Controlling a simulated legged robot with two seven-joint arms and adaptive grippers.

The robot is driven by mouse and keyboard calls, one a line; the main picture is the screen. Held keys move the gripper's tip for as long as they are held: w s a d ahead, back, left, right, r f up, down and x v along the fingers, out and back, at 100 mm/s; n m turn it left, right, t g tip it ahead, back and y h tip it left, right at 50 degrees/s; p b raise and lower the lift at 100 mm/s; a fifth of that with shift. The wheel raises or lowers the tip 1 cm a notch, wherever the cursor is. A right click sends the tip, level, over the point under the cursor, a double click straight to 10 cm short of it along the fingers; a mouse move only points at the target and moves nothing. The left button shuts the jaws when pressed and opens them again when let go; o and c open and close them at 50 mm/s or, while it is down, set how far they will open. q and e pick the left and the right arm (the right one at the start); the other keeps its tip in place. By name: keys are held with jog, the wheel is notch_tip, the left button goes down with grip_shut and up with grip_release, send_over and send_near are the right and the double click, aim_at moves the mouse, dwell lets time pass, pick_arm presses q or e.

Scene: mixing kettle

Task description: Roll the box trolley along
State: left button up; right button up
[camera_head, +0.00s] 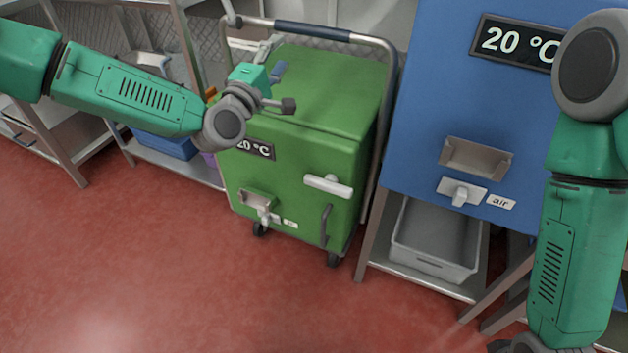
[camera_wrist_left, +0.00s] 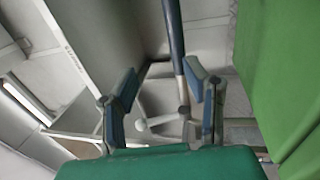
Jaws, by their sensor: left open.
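The box trolley (camera_head: 300,155) is a green wheeled box with a 20 °C display, a white lever and a small tray on its front. Its metal push handle (camera_head: 312,32) has a dark blue grip and rises behind the box. My left gripper (camera_head: 278,82) is open above the trolley's top left side. In the left wrist view, the handle's dark blue bar (camera_wrist_left: 174,40) appears between the two fingers (camera_wrist_left: 163,85); I cannot tell whether they touch it. The green box (camera_wrist_left: 285,70) fills the right edge there. My right forearm shows at the right, its gripper out of frame.
A blue cabinet (camera_head: 425,90) stands close to the trolley's right, with a grey bin (camera_head: 435,240) on the shelf below. Metal shelving (camera_head: 175,165) with a blue crate (camera_head: 165,143) is at the left. The red floor (camera_head: 200,270) in front is clear.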

pick_arm(q)
jog(key=r+p+v, duration=0.3)
jog(key=p+v, duration=0.1)
jog(key=v, duration=1.1)
jog(key=s+r+p+v, duration=0.1)
jog(key=r+p+v, duration=0.2)
jog(key=v, duration=1.2)
jog(key=s+r+p+v, duration=0.1)
jog(key=r+p+v, duration=0.2)
jog(key=v, duration=1.2)
jog(key=shift+s+p, duration=0.35)
jog(key=shift+p, duration=0.75)
jog(key=shift+a, duration=0.1)
jog(key=shift+w, duration=0.15)
